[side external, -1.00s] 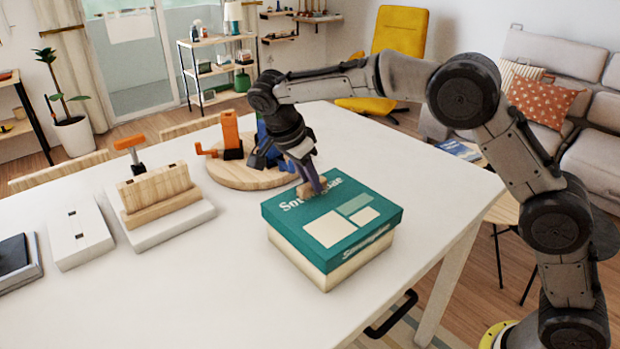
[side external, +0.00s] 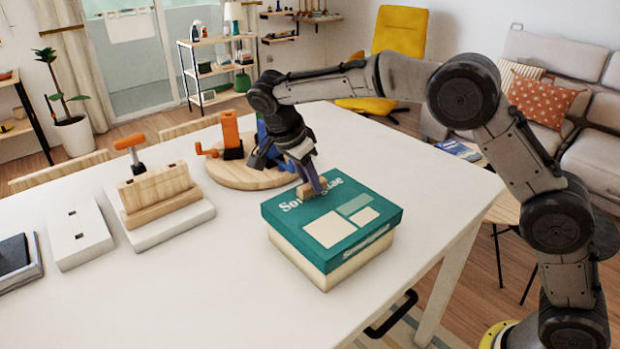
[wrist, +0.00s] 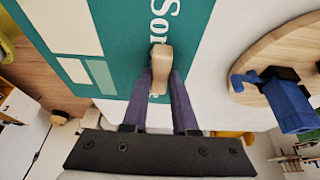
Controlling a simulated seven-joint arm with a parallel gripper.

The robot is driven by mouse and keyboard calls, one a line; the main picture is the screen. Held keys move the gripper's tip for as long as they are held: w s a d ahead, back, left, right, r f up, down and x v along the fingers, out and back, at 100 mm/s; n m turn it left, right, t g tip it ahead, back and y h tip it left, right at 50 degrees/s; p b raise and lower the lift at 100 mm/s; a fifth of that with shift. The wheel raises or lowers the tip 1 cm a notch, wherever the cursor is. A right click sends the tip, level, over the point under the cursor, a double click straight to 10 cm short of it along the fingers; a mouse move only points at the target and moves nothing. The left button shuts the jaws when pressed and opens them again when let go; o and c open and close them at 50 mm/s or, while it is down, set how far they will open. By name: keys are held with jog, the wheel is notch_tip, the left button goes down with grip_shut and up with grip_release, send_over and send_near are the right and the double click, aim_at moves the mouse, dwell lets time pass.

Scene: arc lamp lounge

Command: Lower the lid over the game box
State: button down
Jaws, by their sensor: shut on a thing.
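The teal lid (side external: 325,230) with white lettering sits over the cream game box (side external: 345,268) on the white table. Its skirt covers the upper part of the box, and the cream wall shows below it. The lid looks level. My gripper (side external: 315,188) is above the lid's far part, pointing down, shut on the lid's wooden handle. In the wrist view the two fingers (wrist: 160,88) pinch the wooden handle (wrist: 160,68), and the teal lid (wrist: 118,35) lies beneath. The inside of the box is hidden.
A round wooden board (side external: 228,176) with orange and blue tools stands behind the box. A wooden block holder (side external: 158,192) and white slotted block (side external: 78,232) are to the left. The table's front-middle (side external: 190,285) is clear. The table edge lies right of the box.

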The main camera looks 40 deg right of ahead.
aim_at(310, 196)
jog(key=shift+f, duration=2.3)
jog(key=c, duration=0.6)
grip_release()
jog(key=shift+r, duration=0.1)
jog(key=v, duration=1.3)
jog(key=shift+r, duration=0.3)
